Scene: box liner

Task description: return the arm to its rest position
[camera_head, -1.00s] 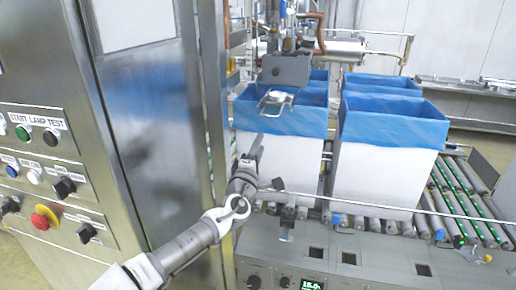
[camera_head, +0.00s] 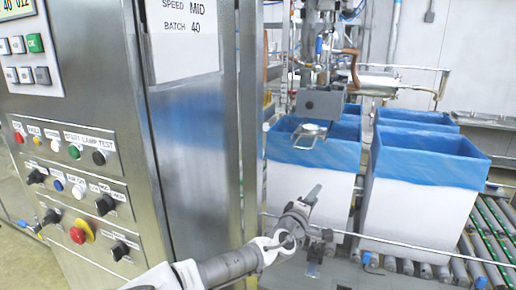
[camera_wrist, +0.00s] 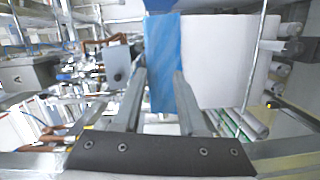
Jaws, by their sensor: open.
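My arm reaches up from the bottom of the head view, and my gripper (camera_head: 313,194) is in front of the white boxes, at the lower middle. In the wrist view my gripper (camera_wrist: 158,80) shows two grey fingers standing apart with nothing between them. Behind the fingers are a blue liner (camera_wrist: 162,60) and a white box wall, seen turned on their side. I cannot tell the exact distance from the fingers to the box.
A steel control cabinet (camera_head: 195,130) with a red stop button (camera_head: 78,235) stands at left. White boxes with blue liners (camera_head: 430,155) stand on a roller conveyor (camera_head: 490,235). A thin rail crosses in front of them. A machine head (camera_head: 320,103) hangs above the nearer box.

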